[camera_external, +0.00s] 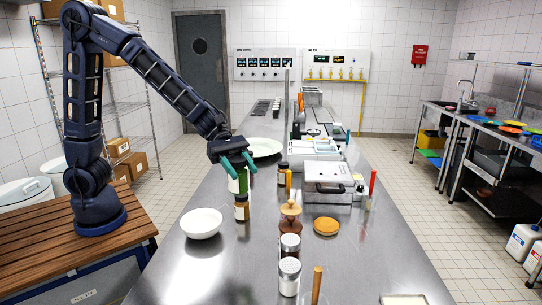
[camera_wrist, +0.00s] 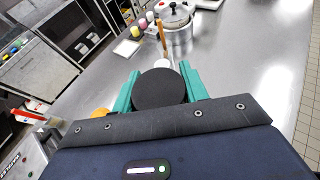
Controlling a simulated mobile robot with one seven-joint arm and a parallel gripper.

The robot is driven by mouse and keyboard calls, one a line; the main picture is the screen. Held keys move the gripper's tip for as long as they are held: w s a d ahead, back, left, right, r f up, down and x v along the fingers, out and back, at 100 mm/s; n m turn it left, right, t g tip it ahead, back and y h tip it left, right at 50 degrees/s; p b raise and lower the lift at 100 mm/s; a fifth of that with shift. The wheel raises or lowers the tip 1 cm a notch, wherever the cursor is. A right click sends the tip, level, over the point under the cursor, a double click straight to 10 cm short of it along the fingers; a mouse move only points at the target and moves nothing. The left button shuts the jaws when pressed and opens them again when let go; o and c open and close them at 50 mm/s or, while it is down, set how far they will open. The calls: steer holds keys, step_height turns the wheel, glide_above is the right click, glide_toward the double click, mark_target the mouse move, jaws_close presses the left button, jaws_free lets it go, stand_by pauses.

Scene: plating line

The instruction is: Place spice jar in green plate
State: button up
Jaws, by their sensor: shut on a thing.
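My gripper (camera_external: 235,174) is shut on a jar with green contents (camera_external: 239,183), a spice jar by its look. Its round black lid (camera_wrist: 159,89) sits between the teal fingers in the wrist view, which hides the body below. I cannot tell whether its base touches the counter. A pale green plate (camera_external: 265,146) lies on the counter beyond my gripper, slightly to the right. The wrist view does not clearly show the plate.
A dark-lidded jar (camera_external: 241,207) stands just in front of the held one. A white bowl (camera_external: 201,223) is at front left. More jars (camera_external: 289,276), an orange disc (camera_external: 326,226) and a white appliance (camera_external: 328,171) stand right. Bare steel counter lies left of the plate.

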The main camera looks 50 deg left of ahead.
steer(key=w+a+n+t, duration=0.2)
steer(key=w+a, duration=0.6)
steer(key=w, duration=0.4)
steer(key=w+a+r+n+t, duration=0.1)
steer(key=w+a+n+t, duration=0.1)
steer(key=w+a, duration=0.75)
steer(key=w+a+n+t, duration=0.15)
steer(key=w+a, duration=0.45)
steer(key=w, duration=0.7)
steer(key=w+a+n+t+y, duration=0.15)
steer(key=w+a, duration=0.35)
steer(key=a, duration=0.8)
steer(key=w+a+n+t+y, duration=0.15)
steer(key=w+a, duration=0.35)
steer(key=a, duration=0.8)
steer(key=w+a+n+t+y, duration=0.1)
steer(key=w+a+n+t, duration=0.3)
steer(key=a, duration=0.9)
steer(key=f, duration=0.6)
steer(key=w+f+m+g, duration=0.1)
steer(key=f, duration=0.6)
steer(key=f+m, duration=0.1)
steer(key=f, duration=0.6)
steer(key=shift+w+f+g, duration=0.15)
steer(key=shift+w+g, duration=0.05)
steer(key=shift+g, duration=0.05)
steer(key=shift+f, duration=0.2)
steer(key=o, duration=1.1)
steer(key=shift+o, duration=0.2)
steer(key=shift+r, duration=0.1)
